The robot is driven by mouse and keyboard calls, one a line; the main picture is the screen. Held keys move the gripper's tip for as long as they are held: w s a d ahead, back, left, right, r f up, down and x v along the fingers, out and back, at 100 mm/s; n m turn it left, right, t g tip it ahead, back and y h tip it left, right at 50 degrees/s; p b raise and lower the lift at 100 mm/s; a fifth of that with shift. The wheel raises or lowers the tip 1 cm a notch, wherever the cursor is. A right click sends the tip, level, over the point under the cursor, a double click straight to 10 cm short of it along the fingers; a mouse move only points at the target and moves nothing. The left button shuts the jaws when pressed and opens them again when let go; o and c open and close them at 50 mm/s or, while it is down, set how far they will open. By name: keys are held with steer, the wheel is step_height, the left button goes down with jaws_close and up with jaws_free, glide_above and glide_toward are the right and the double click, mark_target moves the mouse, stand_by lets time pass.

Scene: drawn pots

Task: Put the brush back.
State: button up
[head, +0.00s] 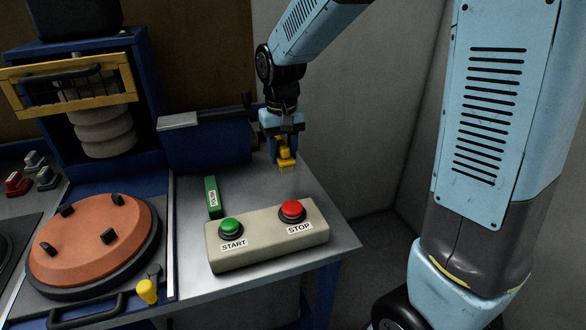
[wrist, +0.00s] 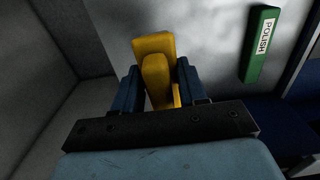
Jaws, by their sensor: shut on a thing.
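A yellow brush (head: 286,157) hangs below my gripper (head: 283,143), with its bristle end pointing down over the back right of the grey metal bench (head: 325,215). In the wrist view the yellow brush (wrist: 154,52) sits between the two blue fingers of my gripper (wrist: 160,88), which is shut on it. The brush appears to be held above the bench top; I cannot tell how large the gap is. No clearly marked place for the brush shows.
A green POLISH block (head: 213,197) lies left of the brush. A control box (head: 265,250) with START and STOP buttons is in front. A blue housing (head: 207,146) stands behind left. An orange disc (head: 95,240) is at left. Grey walls stand at right.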

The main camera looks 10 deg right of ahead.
steer(key=w+d+f, duration=0.1)
steer(key=w+f, duration=0.1)
steer(key=w+d+f, duration=0.1)
steer(key=w+f, duration=0.1)
steer(key=w+d+f, duration=0.1)
steer(key=w+f, duration=0.1)
steer(key=shift+w+d+f, duration=0.15)
steer(key=shift+d+f, duration=0.05)
steer(key=shift+f, duration=0.15)
steer(key=shift+w+d+f, duration=0.1)
steer(key=shift+w+f, duration=0.05)
steer(key=shift+f, duration=1.55)
steer(key=shift+f, duration=0.1)
steer(key=o, duration=1.1)
step_height(320, 180, up, 12)
steer(key=shift+r, duration=0.2)
